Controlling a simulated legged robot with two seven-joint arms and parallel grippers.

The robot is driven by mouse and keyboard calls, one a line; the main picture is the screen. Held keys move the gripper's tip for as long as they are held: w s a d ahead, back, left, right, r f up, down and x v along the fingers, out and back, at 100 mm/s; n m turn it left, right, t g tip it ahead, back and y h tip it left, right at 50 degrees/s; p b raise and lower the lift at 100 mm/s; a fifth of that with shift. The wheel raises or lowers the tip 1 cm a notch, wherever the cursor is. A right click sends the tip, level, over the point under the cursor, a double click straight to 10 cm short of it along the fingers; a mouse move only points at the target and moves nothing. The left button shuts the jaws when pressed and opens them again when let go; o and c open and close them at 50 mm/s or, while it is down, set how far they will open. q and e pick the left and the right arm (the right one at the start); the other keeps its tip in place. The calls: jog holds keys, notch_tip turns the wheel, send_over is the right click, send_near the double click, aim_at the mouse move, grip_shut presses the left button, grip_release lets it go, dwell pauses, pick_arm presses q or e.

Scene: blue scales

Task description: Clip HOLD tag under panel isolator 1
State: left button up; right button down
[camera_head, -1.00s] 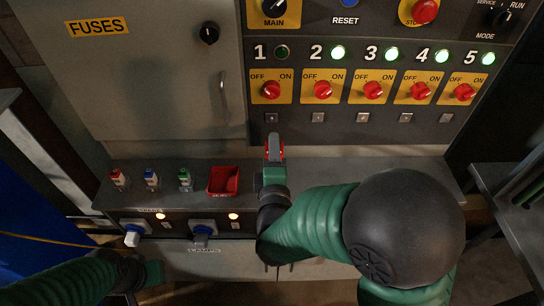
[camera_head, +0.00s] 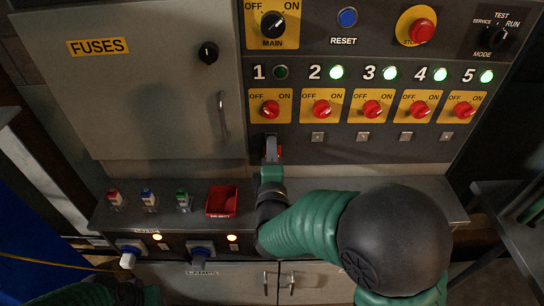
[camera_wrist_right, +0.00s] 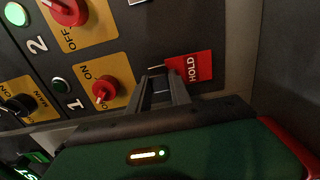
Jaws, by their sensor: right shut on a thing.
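Isolator 1 (camera_head: 269,109) is a red knob on a yellow plate, below a dark lamp. It also shows in the wrist view (camera_wrist_right: 104,91). My right gripper (camera_head: 271,152) is just below it, its fingertips (camera_wrist_right: 163,82) close to the panel at the small fitting under isolator 1, which they largely hide. The gripper is shut on the red HOLD tag (camera_wrist_right: 190,67), which extends beyond the fingertips in the wrist view. I cannot tell whether the tag is on the fitting. My left gripper (camera_head: 150,295) is partly in view at the bottom left; its fingers are unclear.
Isolators 2 (camera_head: 322,109) to 5 have lit green lamps and small square fittings below. A red tray (camera_head: 222,201) and several small coloured devices (camera_head: 149,200) sit on the ledge. The fuse cabinet door handle (camera_head: 222,116) projects left of my right gripper.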

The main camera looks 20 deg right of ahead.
pick_arm(q)
jog(key=shift+a, duration=0.25)
pick_arm(e)
jog(key=shift+a, duration=0.3)
pick_arm(q)
jog(key=shift+d, duration=0.2)
pick_arm(e)
jog(key=shift+d, duration=0.25)
pick_arm(q)
jog(key=shift+r, duration=0.1)
pick_arm(e)
jog(key=shift+a+r, duration=0.1)
pick_arm(q)
jog(key=shift+a+r+p, duration=0.15)
jog(key=shift+r+p, duration=0.05)
jog(key=shift+p, duration=0.1)
pick_arm(e)
jog(key=shift+a, duration=0.2)
pick_arm(q)
jog(key=shift+r, duration=0.2)
pick_arm(e)
jog(key=shift+d, duration=0.2)
pick_arm(q)
jog(key=shift+r+p, duration=0.25)
jog(key=shift+p, duration=0.25)
jog(key=shift+r, duration=0.1)
pick_arm(e)
jog(key=shift+w+d, duration=0.15)
jog(key=shift+w, duration=0.35)
